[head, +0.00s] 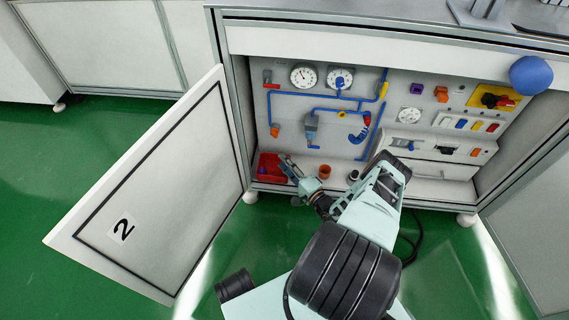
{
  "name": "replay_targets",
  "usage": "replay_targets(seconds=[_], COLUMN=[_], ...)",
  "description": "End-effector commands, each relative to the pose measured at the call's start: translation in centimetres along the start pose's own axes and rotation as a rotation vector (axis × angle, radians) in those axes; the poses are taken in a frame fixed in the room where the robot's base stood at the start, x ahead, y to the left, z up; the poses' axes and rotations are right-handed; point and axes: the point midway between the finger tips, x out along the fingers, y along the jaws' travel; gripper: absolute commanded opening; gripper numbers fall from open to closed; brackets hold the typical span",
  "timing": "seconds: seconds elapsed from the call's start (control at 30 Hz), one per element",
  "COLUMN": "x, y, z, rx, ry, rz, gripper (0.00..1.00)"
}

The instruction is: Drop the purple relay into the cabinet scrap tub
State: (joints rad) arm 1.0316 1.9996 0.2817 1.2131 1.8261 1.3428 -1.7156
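The purple relay (416,89) is a small purple block on the upper right of the cabinet's back panel, beside an orange block. The scrap tub is probably the red tub (264,172) on the cabinet floor at the left, by the open door's hinge side. My gripper (289,176) is at the tub's right side, low at the cabinet front, and partly covers the tub. It is far to the left of and below the relay. The fingers are too small here to show whether they are open or shut. No purple thing shows at them.
The cabinet door marked 2 (160,190) stands open at the left. An orange cup (325,171) and a small dark-and-white item (353,175) stand right of my gripper. A blue ball (530,75) is at the upper right. Gauges, blue pipes and switches cover the panel.

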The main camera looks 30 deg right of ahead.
Motion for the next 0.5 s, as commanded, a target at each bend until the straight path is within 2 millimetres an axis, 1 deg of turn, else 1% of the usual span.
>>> replay_targets(seconds=[0.3,0.4,0.5], x=[-5.1,-6.2,-7.0], y=[0.0,0.0,0.0], z=[-0.1,-0.1,-0.1], rx=[0.001,0.001,0.0], ry=[0.003,0.003,0.002], rz=[0.001,0.001,0.0], gripper=[0.36,0.36,0.36])
